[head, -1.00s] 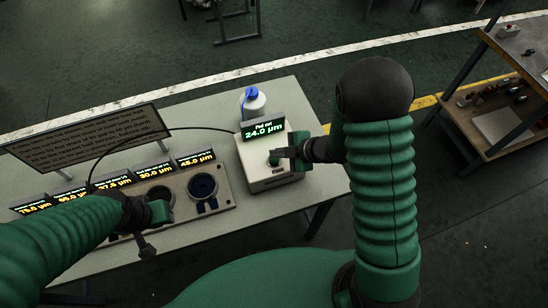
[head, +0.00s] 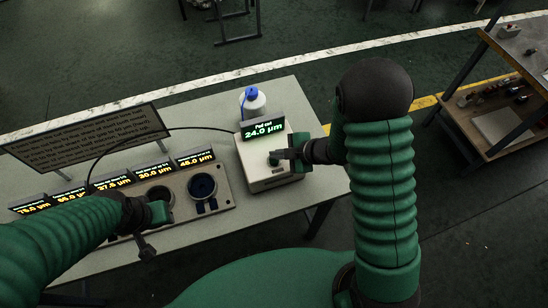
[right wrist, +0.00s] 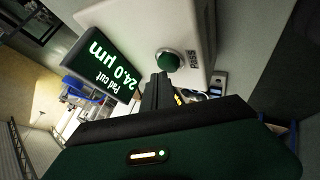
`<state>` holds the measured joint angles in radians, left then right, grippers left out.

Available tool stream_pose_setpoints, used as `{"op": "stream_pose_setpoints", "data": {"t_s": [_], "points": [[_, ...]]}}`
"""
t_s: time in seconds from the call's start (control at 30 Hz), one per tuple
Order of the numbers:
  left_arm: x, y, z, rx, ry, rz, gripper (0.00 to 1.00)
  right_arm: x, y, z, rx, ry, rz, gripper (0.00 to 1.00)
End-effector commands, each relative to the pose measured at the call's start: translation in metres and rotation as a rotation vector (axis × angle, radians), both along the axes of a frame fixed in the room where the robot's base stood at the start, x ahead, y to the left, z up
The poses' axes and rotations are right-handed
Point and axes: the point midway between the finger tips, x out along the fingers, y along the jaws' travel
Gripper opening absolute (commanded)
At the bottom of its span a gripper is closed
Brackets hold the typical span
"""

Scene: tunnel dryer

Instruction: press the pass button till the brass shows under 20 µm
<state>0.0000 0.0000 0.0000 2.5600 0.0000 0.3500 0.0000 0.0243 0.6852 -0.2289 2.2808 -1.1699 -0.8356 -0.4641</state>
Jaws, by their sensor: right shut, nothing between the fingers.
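The cream box (head: 270,175) on the table carries a display (head: 263,130) that reads "Pad cut 24.0 µm". Its green round pass button (right wrist: 169,62) shows in the right wrist view, beside the lettering PASS. My right gripper (head: 283,154) is shut and empty, its fingertips at the button; they hide part of it in the head view. In the right wrist view the fingertips (right wrist: 160,80) sit just below the button; I cannot tell whether they touch. My left gripper (head: 158,212) is over the row of wells, its fingers partly hidden. No brass piece is clearly visible.
A panel with dark wells (head: 203,188) lies left of the box, with displays (head: 195,158) reading 48.0, 30.0 and other values behind it. A text sign (head: 85,137) stands at the back left. A blue-capped white bottle (head: 253,102) stands behind the box.

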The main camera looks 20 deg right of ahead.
Motion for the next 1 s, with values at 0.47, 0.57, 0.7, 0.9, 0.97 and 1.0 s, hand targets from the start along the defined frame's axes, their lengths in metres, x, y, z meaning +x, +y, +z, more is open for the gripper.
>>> {"op": "stream_pose_setpoints", "data": {"t_s": [0.47,0.57,0.7,0.9,0.97,1.0], "points": [[0.0000,0.0000,-0.0047,0.000,0.000,0.000,0.36,0.0001,-0.0001,-0.0063,0.000,0.000,0.000,0.00],[0.0000,0.0000,-0.0057,0.000,0.000,0.000,0.36,0.0001,-0.0001,-0.0076,0.000,0.000,0.000,0.00],[0.0000,0.0000,-0.0069,0.000,0.000,0.000,0.36,0.0001,-0.0002,-0.0093,0.000,0.000,0.000,0.00],[0.0000,0.0000,-0.0070,0.000,0.000,0.000,0.36,0.0001,-0.0002,-0.0098,-0.001,0.000,-0.001,0.00],[0.0000,0.0000,-0.0070,0.000,0.000,0.000,0.36,0.0001,-0.0002,-0.0098,-0.001,0.001,0.000,0.00],[0.0000,0.0000,-0.0070,0.000,0.000,0.000,0.36,0.0001,-0.0002,-0.0098,-0.001,0.001,0.000,0.00]]}}
